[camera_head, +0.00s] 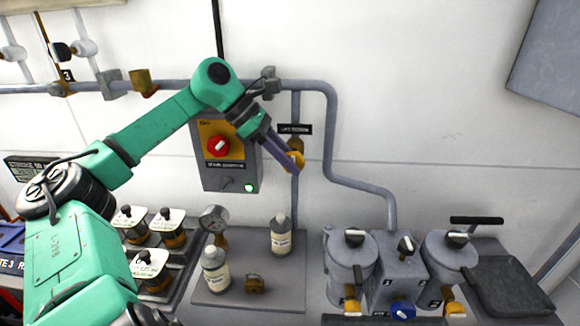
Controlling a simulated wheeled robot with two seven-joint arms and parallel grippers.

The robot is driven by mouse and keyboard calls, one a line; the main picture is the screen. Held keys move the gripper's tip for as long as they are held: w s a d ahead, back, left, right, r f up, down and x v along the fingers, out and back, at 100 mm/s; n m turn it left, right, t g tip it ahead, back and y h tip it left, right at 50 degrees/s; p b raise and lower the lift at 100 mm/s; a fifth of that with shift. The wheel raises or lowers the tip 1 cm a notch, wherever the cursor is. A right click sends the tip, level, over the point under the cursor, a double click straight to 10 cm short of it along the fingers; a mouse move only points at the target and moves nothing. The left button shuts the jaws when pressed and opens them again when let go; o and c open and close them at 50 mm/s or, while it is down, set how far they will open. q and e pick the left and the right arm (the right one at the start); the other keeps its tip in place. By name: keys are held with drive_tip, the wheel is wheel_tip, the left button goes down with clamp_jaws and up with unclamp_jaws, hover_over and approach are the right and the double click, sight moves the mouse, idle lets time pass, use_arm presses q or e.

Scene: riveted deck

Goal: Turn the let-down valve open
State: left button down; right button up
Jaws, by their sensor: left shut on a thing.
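The let-down valve (297,145) is a small brass-coloured valve on a thin vertical grey pipe on the white wall, right of the grey control box. A black label (295,129) sits just above it; its small print reads roughly as let-down. My left gripper (291,158) reaches in from the left on the green arm. Its fingers are shut on the valve's orange-yellow handle and hide part of it. The handle's exact angle is hard to make out. My right gripper is not in view.
The control box (217,179) with a red knob (218,146) is close left of my gripper. Below stand two white bottles (281,235) (215,270) and a gauge (214,218) on a grey plate. Grey canisters (350,262) stand at right.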

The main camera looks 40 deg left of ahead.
use_arm(q)
drive_tip(key=shift+w+r, duration=0.1)
drive_tip(key=shift+r, duration=0.25)
drive_tip(key=c, duration=0.8)
unclamp_jaws()
drive_tip(key=shift+c, duration=0.2)
drive_tip(key=shift+o, duration=1.2)
drive_tip(key=shift+f, duration=0.15)
drive_tip(key=shift+a, duration=0.1)
drive_tip(key=shift+s+a+r, duration=0.2)
drive_tip(key=shift+r, duration=0.1)
drive_tip(key=v, duration=1.3)
drive_tip(key=shift+s+r, duration=0.25)
